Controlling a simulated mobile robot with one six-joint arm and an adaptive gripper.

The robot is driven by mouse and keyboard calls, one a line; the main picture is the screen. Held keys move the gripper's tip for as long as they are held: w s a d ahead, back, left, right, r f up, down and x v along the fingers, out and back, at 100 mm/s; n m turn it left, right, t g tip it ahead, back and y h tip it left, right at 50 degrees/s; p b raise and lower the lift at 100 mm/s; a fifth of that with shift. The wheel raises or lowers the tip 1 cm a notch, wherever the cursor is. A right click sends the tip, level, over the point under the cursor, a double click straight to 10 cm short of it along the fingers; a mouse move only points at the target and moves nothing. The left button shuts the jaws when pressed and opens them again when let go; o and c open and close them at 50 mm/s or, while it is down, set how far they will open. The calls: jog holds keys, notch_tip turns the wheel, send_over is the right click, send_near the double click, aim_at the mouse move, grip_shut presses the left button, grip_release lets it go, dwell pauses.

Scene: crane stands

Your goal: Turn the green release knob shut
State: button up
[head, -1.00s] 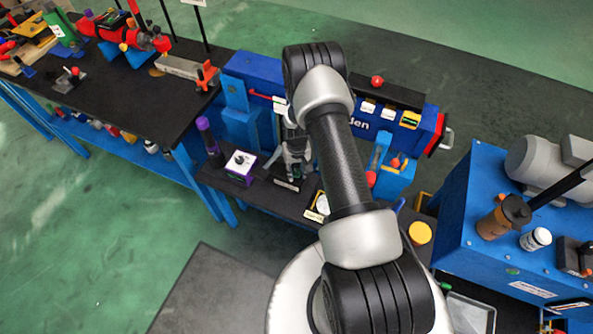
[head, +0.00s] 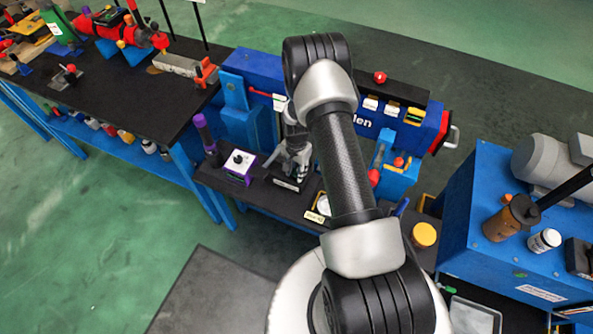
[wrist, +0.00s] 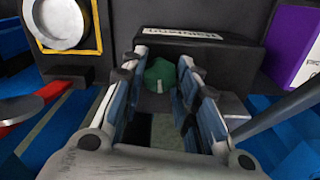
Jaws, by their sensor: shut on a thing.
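The green release knob (wrist: 160,74) shows in the wrist view between my gripper's two fingers, in front of a black block with a white label (wrist: 184,34). It has a pale mark on its right side. My gripper (wrist: 164,82) is closed around the knob, with one finger on each side. In the head view my gripper (head: 296,168) points down at a small black labelled block (head: 287,185) on the dark bench. The knob itself is hidden there.
A purple-and-white box with a black knob (head: 239,164) stands left of my gripper. A round gauge in a yellow frame (head: 322,205) stands to the right, with blue machinery (head: 250,125) behind. A blue cabinet (head: 483,190) is farther right.

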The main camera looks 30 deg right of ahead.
aim_at(296, 171)
jog(key=shift+m, duration=0.6)
jog(key=o, duration=1.1)
jog(key=shift+c, duration=0.2)
notch_tip(296, 171, up, 12)
dwell(0.3)
